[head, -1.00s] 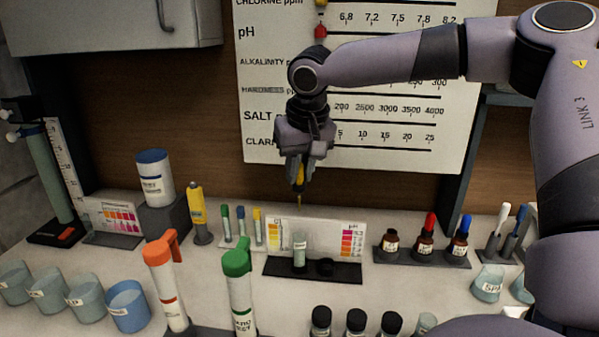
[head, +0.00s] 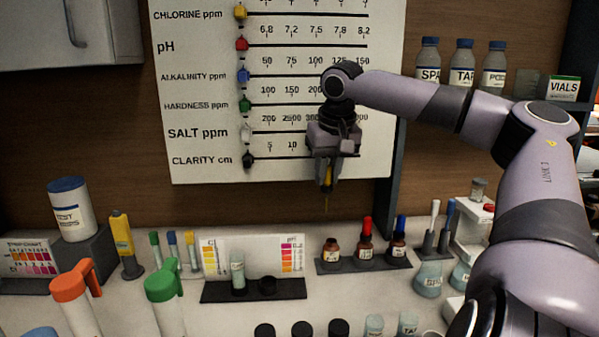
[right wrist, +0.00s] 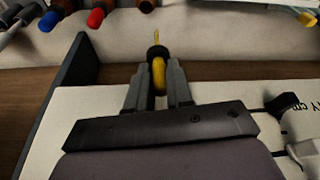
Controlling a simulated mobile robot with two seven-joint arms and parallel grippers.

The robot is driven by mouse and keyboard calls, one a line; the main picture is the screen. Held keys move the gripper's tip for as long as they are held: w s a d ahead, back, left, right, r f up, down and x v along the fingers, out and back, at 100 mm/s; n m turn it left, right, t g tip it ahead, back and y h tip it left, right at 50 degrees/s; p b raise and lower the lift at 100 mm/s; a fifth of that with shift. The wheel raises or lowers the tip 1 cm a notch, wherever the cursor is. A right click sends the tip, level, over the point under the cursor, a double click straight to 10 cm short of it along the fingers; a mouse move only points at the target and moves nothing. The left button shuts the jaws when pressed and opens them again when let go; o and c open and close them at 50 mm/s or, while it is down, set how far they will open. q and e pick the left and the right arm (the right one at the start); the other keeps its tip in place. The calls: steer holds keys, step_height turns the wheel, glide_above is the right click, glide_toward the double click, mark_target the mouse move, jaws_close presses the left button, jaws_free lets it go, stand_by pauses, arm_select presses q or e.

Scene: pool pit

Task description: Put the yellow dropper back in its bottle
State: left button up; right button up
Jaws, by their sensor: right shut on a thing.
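My right gripper (head: 326,178) is shut on the yellow dropper (head: 327,187), which hangs tip down in front of the lower edge of the wall chart. In the right wrist view, the dropper (right wrist: 158,75) has a yellow bulb, a dark collar and a thin tip, between the fingers of the gripper (right wrist: 158,88). An uncapped brown bottle (head: 332,252) stands at the left end of a dark rack, below the dropper in the head view and apart from it. My left gripper is not in view.
Red-topped (head: 366,243) and blue-topped (head: 397,243) dropper bottles share the dark rack (head: 350,267). Left of it, a black stand (head: 220,291) holds a vial (head: 238,272) before a colour card (head: 270,250). Several black-capped bottles stand at the front.

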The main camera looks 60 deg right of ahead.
step_height(320, 180, down, 6)
steer(key=s+d+b, duration=0.1)
steer(key=b, duration=0.4)
stand_by(0.6)
steer(key=shift+s+f+b, duration=0.1)
steer(key=shift+f+b, duration=0.15)
steer(key=shift+b, duration=0.05)
steer(key=shift+f+b, duration=0.6)
steer(key=shift+f, duration=0.25)
steer(key=shift+f, duration=0.1)
steer(key=shift+f+b, duration=1.15)
steer(key=shift+f, duration=0.35)
